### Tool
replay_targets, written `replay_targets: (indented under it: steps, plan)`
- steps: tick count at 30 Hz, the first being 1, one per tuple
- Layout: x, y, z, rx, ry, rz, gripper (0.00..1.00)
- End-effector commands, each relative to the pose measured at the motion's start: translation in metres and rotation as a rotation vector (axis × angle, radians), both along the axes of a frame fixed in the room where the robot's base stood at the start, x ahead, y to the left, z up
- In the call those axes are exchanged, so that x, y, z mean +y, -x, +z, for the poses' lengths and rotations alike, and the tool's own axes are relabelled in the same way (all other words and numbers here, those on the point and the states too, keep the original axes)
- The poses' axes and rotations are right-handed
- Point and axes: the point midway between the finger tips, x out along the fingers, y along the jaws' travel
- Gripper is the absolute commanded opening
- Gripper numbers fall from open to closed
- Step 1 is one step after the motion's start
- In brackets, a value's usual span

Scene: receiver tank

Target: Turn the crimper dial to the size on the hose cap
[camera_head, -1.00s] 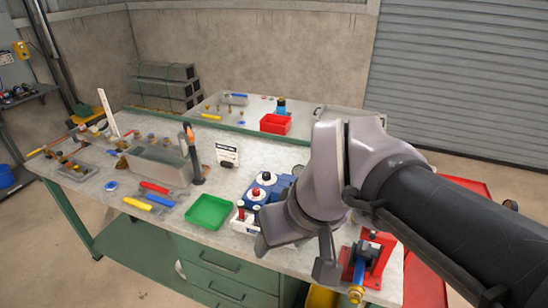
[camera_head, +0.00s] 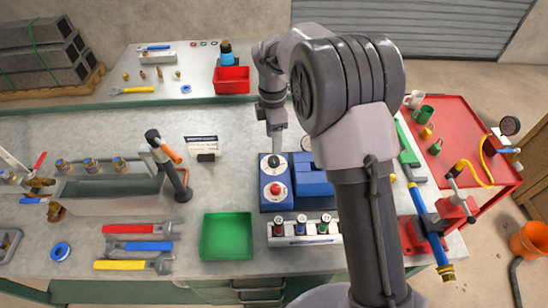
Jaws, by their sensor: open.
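The blue crimper (camera_head: 268,202) stands on the workbench with a black-knobbed dial (camera_head: 273,162) and a red knob (camera_head: 276,189), each on a round white plate. The dial markings are too small to read. My gripper (camera_head: 277,147) points down just above the black-knobbed dial; its fingers are small and partly blurred, and I cannot tell whether they touch the knob. It appears open and empty. A blue hose (camera_head: 432,238) lies in a red vise (camera_head: 415,238) at the right, with a brass-coloured end (camera_head: 447,273). No size is legible on it.
A rack (camera_head: 300,240) with several small dies stands in front of the crimper. A green tray (camera_head: 227,236) lies to its left, beside several wrenches (camera_head: 138,247). A red cart (camera_head: 455,145) is at right. My arm hides part of the bench.

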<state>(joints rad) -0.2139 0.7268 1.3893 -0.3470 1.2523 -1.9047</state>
Motion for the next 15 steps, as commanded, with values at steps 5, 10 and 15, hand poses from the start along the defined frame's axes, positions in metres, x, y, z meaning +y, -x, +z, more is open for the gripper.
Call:
replay_targets:
  steps: [5,10,15]
  plan:
    - [0.000,0.002,-0.054,0.001,0.000,-0.001,0.55]
    - [0.000,0.003,-0.081,0.000,-0.001,-0.001,0.55]
    - [0.000,0.003,-0.088,-0.002,-0.001,-0.002,0.55]
